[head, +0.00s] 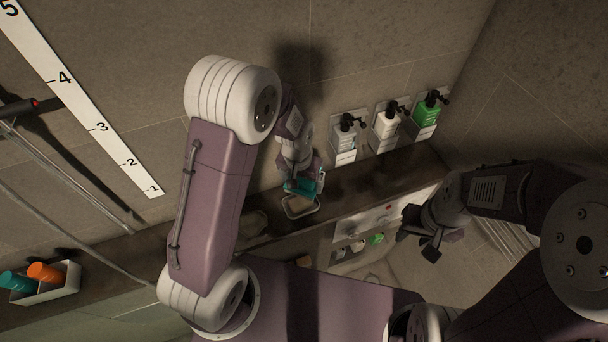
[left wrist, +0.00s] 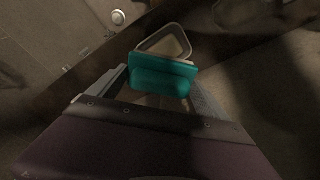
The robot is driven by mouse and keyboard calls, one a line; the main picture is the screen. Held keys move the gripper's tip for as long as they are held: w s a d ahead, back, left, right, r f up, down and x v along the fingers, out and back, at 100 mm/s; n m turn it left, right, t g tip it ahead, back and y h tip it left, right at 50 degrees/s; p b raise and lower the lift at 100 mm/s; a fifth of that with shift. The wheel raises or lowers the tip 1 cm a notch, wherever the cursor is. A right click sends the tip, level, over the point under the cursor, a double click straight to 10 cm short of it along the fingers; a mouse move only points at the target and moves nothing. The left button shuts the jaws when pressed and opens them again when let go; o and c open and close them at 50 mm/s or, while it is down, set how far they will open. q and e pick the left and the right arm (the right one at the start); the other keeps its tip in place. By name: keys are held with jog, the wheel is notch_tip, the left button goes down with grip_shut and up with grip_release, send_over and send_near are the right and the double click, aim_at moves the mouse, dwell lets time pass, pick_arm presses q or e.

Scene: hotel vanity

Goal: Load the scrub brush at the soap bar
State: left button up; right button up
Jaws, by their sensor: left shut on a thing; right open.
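The scrub brush (head: 299,187) is teal and is held in my left gripper (head: 302,178). In the left wrist view the brush (left wrist: 162,76) sits between the two fingers, which are shut on it. The soap dish (head: 298,208) is a pale rimmed tray on the dark ledge, just below and in front of the brush. In the left wrist view the dish (left wrist: 165,42) shows beyond the brush, with a pale soap bar (left wrist: 173,46) inside, partly covered. I cannot tell whether brush and soap touch. My right gripper (head: 420,243) is open and empty, right of the ledge.
A white caddy (head: 45,290) with teal and orange items stands at the far left. A numbered strip (head: 85,105) is on the wall.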

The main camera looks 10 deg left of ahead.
aim_at(299, 190)
pick_arm(q)
jog(key=shift+d+f, duration=0.2)
jog(key=f+b, duration=0.2)
jog(key=a+f+b, duration=0.1)
jog(key=f+b, duration=0.1)
jog(key=f, duration=0.1)
jog(key=shift+a, duration=0.15)
jog(key=shift+d+f+b, duration=0.2)
jog(key=shift+f+b, duration=0.1)
jog(key=shift+b, duration=0.2)
jog(key=shift+d+f, duration=0.1)
jog(key=shift+d, duration=0.1)
jog(key=shift+a, duration=0.25)
jog(key=shift+d, duration=0.15)
jog(key=shift+f, duration=0.15)
jog(key=shift+f+b, duration=0.45)
jog(key=shift+b, duration=0.05)
dwell(0.6)
